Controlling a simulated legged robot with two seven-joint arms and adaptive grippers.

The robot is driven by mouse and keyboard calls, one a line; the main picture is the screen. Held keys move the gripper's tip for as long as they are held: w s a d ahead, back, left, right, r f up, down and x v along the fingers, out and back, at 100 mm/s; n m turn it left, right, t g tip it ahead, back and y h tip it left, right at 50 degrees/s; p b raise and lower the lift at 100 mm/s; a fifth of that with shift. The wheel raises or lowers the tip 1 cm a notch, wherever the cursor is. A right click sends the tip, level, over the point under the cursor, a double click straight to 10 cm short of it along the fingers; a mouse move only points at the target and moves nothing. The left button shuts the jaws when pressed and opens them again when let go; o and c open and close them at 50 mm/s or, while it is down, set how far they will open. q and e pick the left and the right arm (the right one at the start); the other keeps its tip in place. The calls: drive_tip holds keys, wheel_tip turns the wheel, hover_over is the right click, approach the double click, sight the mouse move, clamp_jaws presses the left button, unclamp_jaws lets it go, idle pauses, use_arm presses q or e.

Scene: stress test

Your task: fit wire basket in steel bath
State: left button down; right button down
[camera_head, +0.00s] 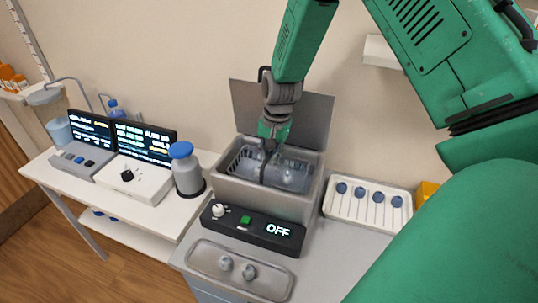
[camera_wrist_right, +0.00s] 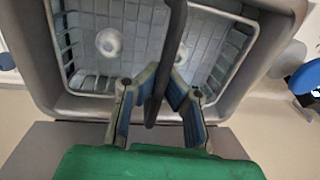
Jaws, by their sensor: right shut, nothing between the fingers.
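The steel bath (camera_head: 258,198) stands on the bench with its lid raised behind it. The wire basket (camera_head: 240,160) sits inside the bath, its rim near the bath's rim; whether it is fully seated I cannot tell. Small glassy items lie in it. My right gripper (camera_head: 270,143) is above the basket beside its dark upright handle. In the right wrist view my right gripper (camera_wrist_right: 160,95) is shut and empty, with the dark handle (camera_wrist_right: 172,45) crossing close by it. The basket (camera_wrist_right: 75,72) lies inside the bath rim (camera_wrist_right: 268,55) there. My left gripper is out of view.
A control box (camera_head: 253,228) reading OFF stands before the bath. A steel tray (camera_head: 205,262) with two small pieces lies in front. A white rack (camera_head: 366,206) with blue-topped pieces is right. A blue-capped bottle (camera_head: 187,172) and displays (camera_head: 144,142) are left.

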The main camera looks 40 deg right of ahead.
drive_tip(key=shift+f, duration=0.6)
idle(0.7)
idle(0.4)
drive_tip(key=c, duration=2)
unclamp_jaws()
drive_tip(key=shift+r, duration=0.15)
drive_tip(key=shift+r+p, duration=0.7)
drive_tip(key=shift+r, duration=1.15)
